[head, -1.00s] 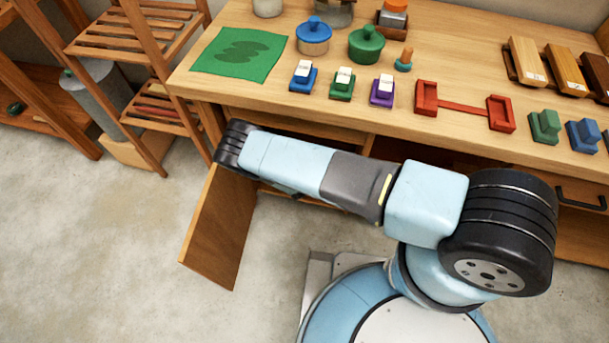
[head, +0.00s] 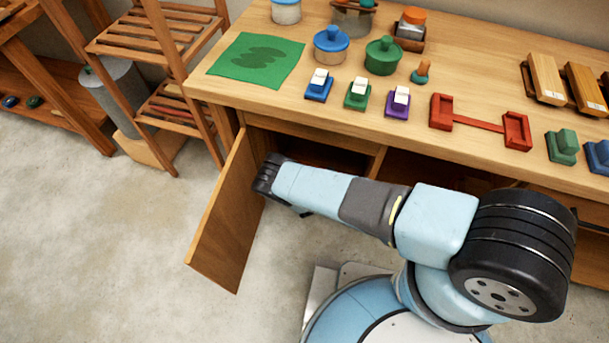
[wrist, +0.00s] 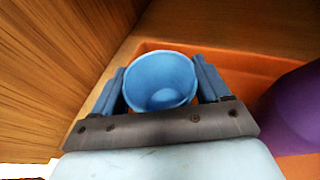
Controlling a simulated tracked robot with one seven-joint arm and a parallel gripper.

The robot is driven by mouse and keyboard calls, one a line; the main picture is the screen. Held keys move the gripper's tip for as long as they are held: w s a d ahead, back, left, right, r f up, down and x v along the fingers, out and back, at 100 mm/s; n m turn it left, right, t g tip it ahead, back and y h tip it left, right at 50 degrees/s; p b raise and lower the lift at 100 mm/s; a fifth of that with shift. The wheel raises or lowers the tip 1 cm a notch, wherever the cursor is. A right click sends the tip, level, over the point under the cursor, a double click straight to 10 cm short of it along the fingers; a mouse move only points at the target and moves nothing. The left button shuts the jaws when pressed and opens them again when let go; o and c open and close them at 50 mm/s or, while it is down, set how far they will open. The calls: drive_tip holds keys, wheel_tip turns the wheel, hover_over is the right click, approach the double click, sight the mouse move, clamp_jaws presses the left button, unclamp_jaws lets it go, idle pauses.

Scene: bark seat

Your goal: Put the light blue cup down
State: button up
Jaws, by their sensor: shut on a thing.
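The light blue cup (wrist: 160,82) sits between the two fingers of my gripper (wrist: 162,88) in the wrist view. The fingers are shut on its sides and its open mouth faces the camera. An orange tray-like surface (wrist: 225,64) lies behind and to the right of the cup. I cannot tell whether the cup touches it. In the head view my arm reaches to the opening of the cabinet under the bench; the cup and fingers are hidden there.
A purple rounded thing (wrist: 292,105) stands close at the right in the wrist view. A wooden wall (wrist: 60,60) is close at the left. The open cabinet door (head: 228,220) stands left of my arm. The bench top (head: 470,75) holds pots and blocks.

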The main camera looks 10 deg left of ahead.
drive_tip(key=shift+f, duration=0.15)
drive_tip(key=o, duration=1)
drive_tip(key=shift+o, duration=0.2)
drive_tip(key=shift+r, duration=0.2)
drive_tip(key=v, duration=1.2)
